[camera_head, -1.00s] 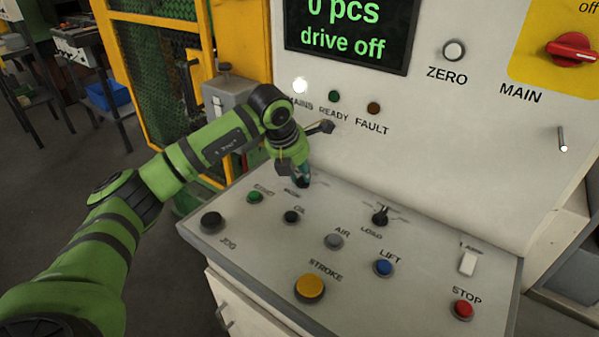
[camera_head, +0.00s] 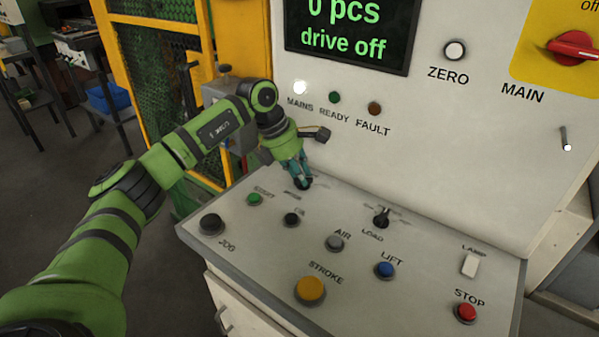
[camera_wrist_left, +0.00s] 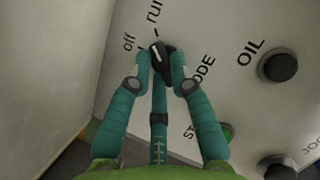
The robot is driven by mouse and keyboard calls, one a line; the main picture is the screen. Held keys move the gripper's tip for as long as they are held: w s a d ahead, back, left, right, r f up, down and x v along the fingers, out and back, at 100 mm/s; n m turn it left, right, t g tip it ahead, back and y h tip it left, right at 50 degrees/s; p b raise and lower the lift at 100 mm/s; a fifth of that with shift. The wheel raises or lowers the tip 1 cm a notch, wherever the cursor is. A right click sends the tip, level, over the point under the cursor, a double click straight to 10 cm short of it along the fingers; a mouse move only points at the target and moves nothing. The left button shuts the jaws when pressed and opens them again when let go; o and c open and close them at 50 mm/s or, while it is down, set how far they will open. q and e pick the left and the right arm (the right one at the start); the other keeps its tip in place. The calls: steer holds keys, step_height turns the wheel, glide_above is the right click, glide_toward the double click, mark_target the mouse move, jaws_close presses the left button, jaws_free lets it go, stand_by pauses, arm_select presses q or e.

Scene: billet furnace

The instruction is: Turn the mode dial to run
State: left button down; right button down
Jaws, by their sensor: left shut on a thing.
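The mode dial (camera_wrist_left: 161,52) is a small black knob with a white pointer mark, on the sloping panel below the word "run" and right of "off". Its mark points up and slightly left in the left wrist view; I cannot tell exactly which position it is set at. My left gripper (camera_wrist_left: 161,68) has its teal fingers closed around the knob from both sides. In the head view the left gripper (camera_head: 301,180) reaches down to the panel's back left, largely hiding the dial. The label "MODE" is partly covered by a finger. My right gripper is out of view.
Close by are the green start button (camera_head: 255,199) and black oil button (camera_head: 291,219). The load switch (camera_head: 381,217), yellow stroke button (camera_head: 310,289) and red stop button (camera_head: 466,312) are further off. The upright panel with the display (camera_head: 350,35) rises behind.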

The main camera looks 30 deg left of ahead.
arm_select(q)
steer(key=shift+m, duration=0.5)
steer(key=c, duration=1.1)
jaws_free()
steer(key=v, duration=1.2)
steer(key=shift+w+a, duration=0.1)
